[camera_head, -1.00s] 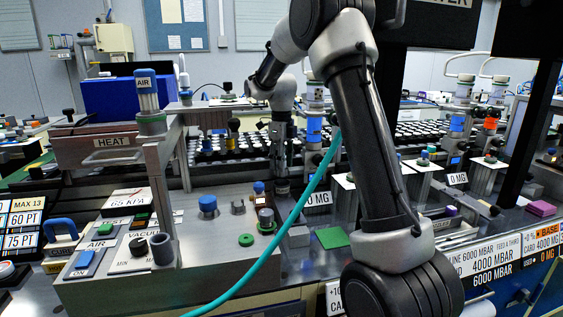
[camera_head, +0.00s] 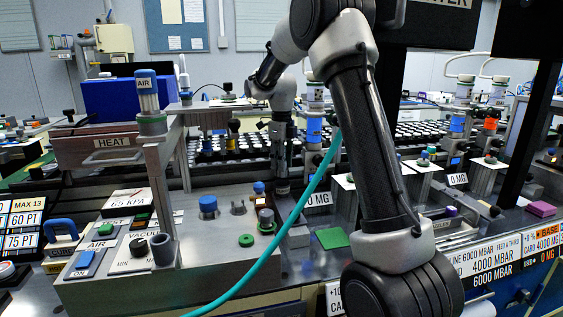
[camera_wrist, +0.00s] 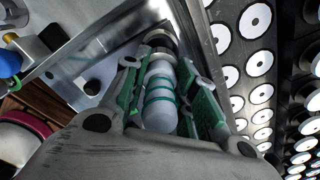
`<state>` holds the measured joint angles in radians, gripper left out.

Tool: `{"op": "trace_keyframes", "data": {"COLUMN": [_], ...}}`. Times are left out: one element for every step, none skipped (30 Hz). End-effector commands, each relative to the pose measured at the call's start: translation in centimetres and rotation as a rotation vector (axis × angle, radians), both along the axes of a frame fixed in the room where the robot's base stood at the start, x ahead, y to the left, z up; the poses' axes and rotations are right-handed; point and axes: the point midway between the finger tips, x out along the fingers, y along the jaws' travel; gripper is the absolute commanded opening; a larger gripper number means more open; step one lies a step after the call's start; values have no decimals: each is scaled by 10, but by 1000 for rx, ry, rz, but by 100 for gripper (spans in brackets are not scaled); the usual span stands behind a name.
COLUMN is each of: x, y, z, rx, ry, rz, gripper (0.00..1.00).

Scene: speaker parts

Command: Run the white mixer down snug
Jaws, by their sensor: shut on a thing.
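The white mixer (camera_wrist: 160,108) is a pale rounded cylinder with teal bands in the wrist view. My gripper (camera_wrist: 164,72) is shut on it, with a green-padded finger on either side. Beyond the fingertips, its far end meets a dark and metallic round collar (camera_wrist: 159,38). I cannot tell whether the mixer is fully seated there. In the head view my gripper (camera_head: 281,160) points down behind the front workbench, and the mixer cannot be made out there.
Rows of black parts with white discs (camera_wrist: 260,97) lie close on the right in the wrist view. A metal plate edge (camera_wrist: 95,50) is on the left. In the head view a teal hose (camera_head: 285,232) crosses the bench, and a HEAT press (camera_head: 112,143) stands left.

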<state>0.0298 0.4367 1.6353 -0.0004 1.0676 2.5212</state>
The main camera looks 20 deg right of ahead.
Motion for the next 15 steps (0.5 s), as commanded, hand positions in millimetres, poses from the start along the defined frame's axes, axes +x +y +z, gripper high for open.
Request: {"op": "trace_keyframes", "data": {"x": [-1,-1,-1,-1,-1,-1,-1,-1,-1,-1,-1,-1,-1,-1,-1], "y": [0,0,0,0,0,0,0,0,0,0,0,0,0,0,0], "z": [-3,-3,-3,-3,-3,-4,-4,-4,-4,-4,-4,-4,-4,-4,-4], "rx": [1,2,2,2,2,2,2,2,2,2,2,2,3,2,2], "ry": [6,6,6,6,6,6,7,7,7,7,7,7,7,8,8], "rz": [0,0,0,-1,-10,-40,-69,-96,-126,-141,-149,-152,-151,-151,-150], "gripper": [14,14,14,14,14,14,14,14,14,14,14,14,14,14,14]}}
